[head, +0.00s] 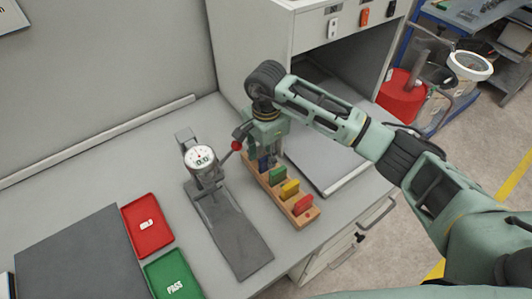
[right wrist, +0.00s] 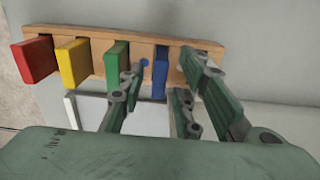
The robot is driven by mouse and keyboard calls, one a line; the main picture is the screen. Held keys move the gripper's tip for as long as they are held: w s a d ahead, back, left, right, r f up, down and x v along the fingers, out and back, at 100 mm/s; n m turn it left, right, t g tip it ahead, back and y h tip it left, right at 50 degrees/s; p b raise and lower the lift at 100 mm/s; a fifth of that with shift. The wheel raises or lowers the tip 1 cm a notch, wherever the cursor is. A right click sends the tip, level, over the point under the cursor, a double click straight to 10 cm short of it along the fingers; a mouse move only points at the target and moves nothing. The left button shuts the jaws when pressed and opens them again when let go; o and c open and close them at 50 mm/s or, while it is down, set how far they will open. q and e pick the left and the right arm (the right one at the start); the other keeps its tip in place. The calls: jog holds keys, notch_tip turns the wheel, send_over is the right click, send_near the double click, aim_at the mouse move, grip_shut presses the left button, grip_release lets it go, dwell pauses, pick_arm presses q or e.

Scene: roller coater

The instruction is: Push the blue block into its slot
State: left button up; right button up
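The blue block (right wrist: 160,86) stands in the wooden rack (right wrist: 150,42), at the end beyond the green block. In the head view, a small part of the blue block (head: 264,164) shows below my right gripper (head: 268,152), which hides most of it. In the right wrist view, my right gripper (right wrist: 165,66) is open, with one finger on each side of the blue block. I cannot tell whether either finger touches it. How deep the block sits in its slot is not clear. My left gripper is not in view.
Green (head: 278,174), yellow (head: 290,189) and red (head: 303,204) blocks stand in the same rack. A dial gauge (head: 199,157) on a grey stand is left of it. Red (head: 140,240) and green (head: 165,272) trays lie further left. A grey cabinet (head: 262,50) stands behind.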

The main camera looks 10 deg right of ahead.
aim_at(266, 157)
jog(key=shift+r, duration=0.35)
notch_tip(266, 157, up, 12)
jog(key=b, duration=0.5)
jog(key=shift+f, duration=0.2)
